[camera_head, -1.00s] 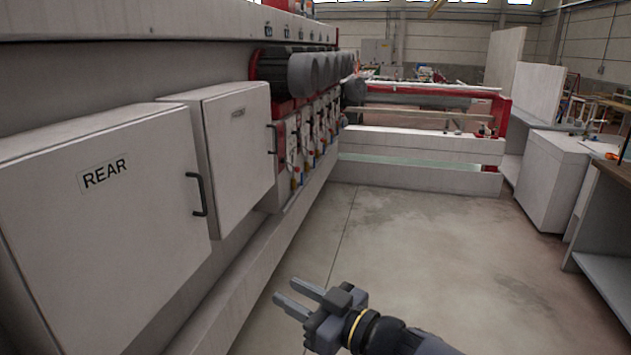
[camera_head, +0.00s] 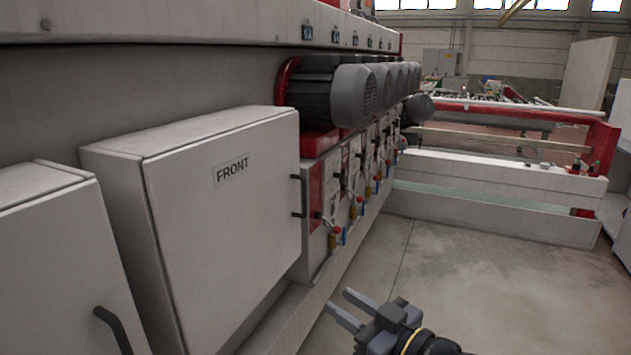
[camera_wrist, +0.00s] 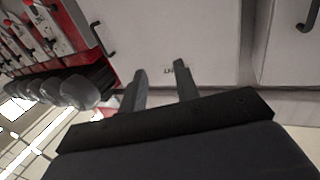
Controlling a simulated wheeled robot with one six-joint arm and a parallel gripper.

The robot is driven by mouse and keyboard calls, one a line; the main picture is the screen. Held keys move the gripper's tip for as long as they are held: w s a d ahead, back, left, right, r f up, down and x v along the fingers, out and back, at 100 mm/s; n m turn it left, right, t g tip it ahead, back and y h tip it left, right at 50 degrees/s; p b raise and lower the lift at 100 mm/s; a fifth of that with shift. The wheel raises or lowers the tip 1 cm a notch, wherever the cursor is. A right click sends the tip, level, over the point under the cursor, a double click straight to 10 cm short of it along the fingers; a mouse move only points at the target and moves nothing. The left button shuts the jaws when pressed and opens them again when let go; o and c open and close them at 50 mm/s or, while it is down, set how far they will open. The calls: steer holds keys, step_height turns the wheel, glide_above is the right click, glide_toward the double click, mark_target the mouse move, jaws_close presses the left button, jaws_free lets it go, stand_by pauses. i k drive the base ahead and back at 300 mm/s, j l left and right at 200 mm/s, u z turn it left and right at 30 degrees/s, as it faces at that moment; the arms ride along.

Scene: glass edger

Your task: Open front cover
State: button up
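The front cover (camera_head: 225,200) is a white box door labelled FRONT, and it is closed. Its dark handle (camera_head: 297,196) is on the right edge of the door. My gripper (camera_head: 352,308) is at the bottom of the head view, to the right of the cover and lower than the handle, apart from both. Its two fingers are spread with nothing between them. In the wrist view the fingers (camera_wrist: 160,88) point toward the cover (camera_wrist: 190,35), whose label is partly hidden behind a finger. The handle (camera_wrist: 103,40) shows there at upper left.
A second white cover (camera_head: 50,265) with a handle (camera_head: 113,328) stands at the left. Grey motors (camera_head: 352,92) and several small valves (camera_head: 335,235) line the machine past the front cover. The concrete floor (camera_head: 470,285) at the right is clear.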

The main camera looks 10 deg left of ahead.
mark_target(226, 207)
steer(key=i+u, duration=0.15)
steer(key=i, duration=0.5)
steer(key=i+l+u, duration=0.2)
steer(key=i, duration=0.4)
